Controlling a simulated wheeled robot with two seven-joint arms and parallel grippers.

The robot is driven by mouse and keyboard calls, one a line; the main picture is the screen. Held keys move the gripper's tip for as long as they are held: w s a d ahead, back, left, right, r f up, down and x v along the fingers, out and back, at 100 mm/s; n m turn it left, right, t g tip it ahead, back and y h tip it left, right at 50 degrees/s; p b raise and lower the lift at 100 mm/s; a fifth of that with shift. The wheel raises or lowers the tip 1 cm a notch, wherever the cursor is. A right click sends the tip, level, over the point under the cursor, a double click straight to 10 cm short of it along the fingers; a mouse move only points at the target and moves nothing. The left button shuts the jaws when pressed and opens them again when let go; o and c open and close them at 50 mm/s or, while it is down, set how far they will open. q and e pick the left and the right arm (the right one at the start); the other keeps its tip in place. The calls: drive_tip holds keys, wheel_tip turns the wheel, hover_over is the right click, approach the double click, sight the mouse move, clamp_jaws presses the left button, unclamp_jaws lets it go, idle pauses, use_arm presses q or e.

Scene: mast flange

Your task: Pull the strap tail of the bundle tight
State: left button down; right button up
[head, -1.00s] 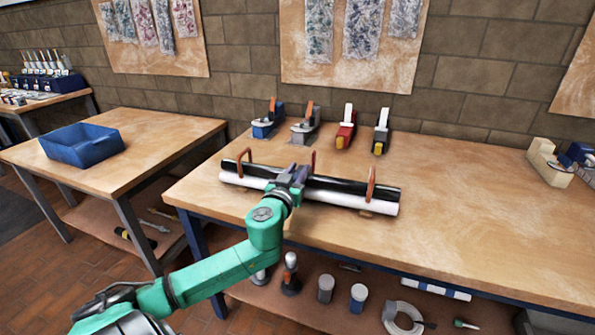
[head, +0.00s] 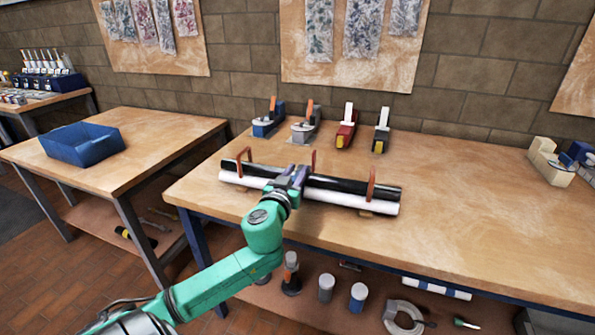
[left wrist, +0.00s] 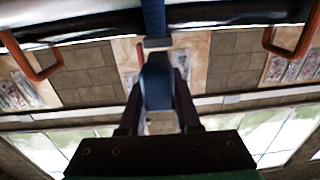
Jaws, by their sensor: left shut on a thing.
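The bundle is a black tube (head: 338,186) and a white tube (head: 330,198) lying side by side on the bench, between upright orange-brown hoops (head: 371,184). My left gripper (head: 291,176) is at the bundle's near side, left of its middle. In the left wrist view, a blue strap (left wrist: 153,18) crosses the tubes and passes a small grey buckle (left wrist: 157,43). Its blue tail (left wrist: 157,85) runs between the fingers of my left gripper (left wrist: 158,78), which is shut on it. In the head view the gripper hides the strap. My right gripper is not in view.
Several strapping tools (head: 346,128) stand behind the bundle on the bench (head: 470,210). A beige and blue device (head: 550,163) is at the far right. The bench between is clear. A blue bin (head: 82,145) sits on the left table. A shelf below holds cylinders and a coil.

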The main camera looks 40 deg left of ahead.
use_arm(q)
drive_tip(key=c, duration=0.6)
unclamp_jaws()
drive_tip(key=v, duration=1.4)
drive_tip(key=shift+s+p, duration=0.3)
drive_tip(key=shift+p, duration=0.1)
